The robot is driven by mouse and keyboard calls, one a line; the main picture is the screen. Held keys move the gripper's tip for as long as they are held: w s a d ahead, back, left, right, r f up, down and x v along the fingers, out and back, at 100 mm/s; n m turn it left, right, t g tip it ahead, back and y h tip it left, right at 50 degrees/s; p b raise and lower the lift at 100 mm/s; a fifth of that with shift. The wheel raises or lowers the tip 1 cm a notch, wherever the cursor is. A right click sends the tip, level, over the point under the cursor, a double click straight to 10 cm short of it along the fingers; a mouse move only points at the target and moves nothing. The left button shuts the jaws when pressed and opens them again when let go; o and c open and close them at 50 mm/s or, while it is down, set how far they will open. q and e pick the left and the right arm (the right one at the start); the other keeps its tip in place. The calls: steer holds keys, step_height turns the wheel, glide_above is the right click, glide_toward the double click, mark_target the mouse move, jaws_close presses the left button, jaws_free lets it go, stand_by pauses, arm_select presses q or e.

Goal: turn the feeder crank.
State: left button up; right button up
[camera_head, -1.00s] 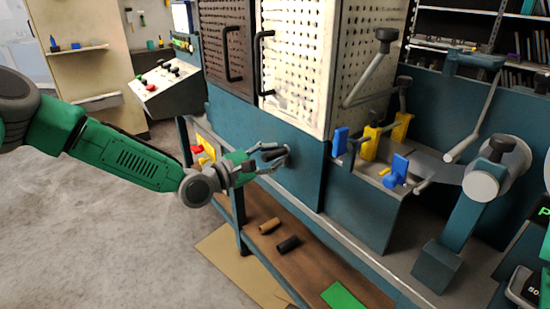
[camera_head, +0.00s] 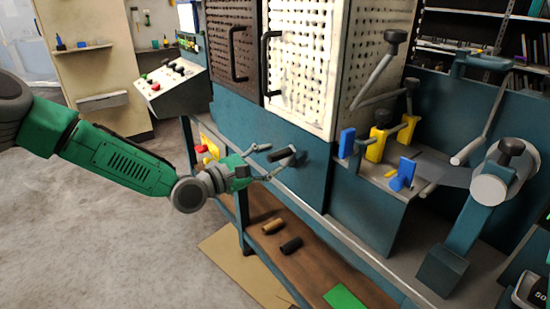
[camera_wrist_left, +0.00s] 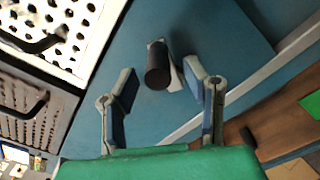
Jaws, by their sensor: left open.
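A crank with a black cylindrical handle (camera_head: 284,154) sticks out from the blue front panel of the machine. In the left wrist view the handle (camera_wrist_left: 157,66) points towards the camera, with a grey arm behind it. My left gripper (camera_head: 268,160) is open, just left of the handle in the head view. In the left wrist view its two fingers (camera_wrist_left: 165,92) stand apart on either side of the handle's line, with visible gaps on both sides. I see no contact. My right gripper is not in view.
Perforated doors (camera_head: 301,60) with black pull handles are above the crank. Blue and yellow clamps (camera_head: 376,145) and a roller (camera_head: 490,183) are at the right. A shelf (camera_head: 262,212) below holds an orange-brown and a black cylinder. A sloped control box (camera_head: 172,87) is at the left.

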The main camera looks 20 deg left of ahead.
arm_select(q)
steer(key=v, duration=1)
steer(key=shift+w+a+f, duration=0.15)
steer(key=shift+a, duration=0.1)
steer(key=shift+d, duration=0.1)
